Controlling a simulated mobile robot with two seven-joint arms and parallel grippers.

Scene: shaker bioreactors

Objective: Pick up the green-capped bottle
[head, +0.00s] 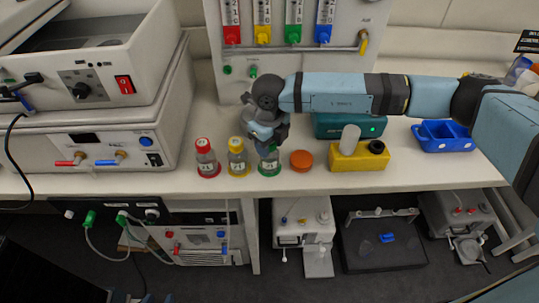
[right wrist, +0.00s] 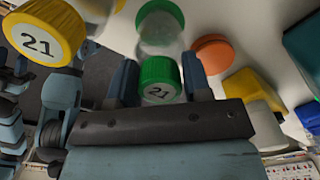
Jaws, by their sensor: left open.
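The green-capped bottle (head: 270,163) stands upright on the bench, at the right end of a row with a red-capped bottle (head: 207,160) and a yellow-capped bottle (head: 238,158). My right gripper (head: 268,140) reaches down over it from above and hides most of its cap in the head view. In the right wrist view its green cap (right wrist: 160,78), marked 21, sits between the two fingers, which appear to touch it on both sides. Its green base (right wrist: 160,14) shows beyond. The yellow cap (right wrist: 43,32) is at upper left there.
An orange cap (head: 301,160) lies close to the right of the bottle. A yellow block (head: 358,157) and a teal box (head: 330,125) are farther right, then a blue tray (head: 442,136). Stacked instruments (head: 88,140) fill the left; a gas panel stands behind. The bench edge is in front.

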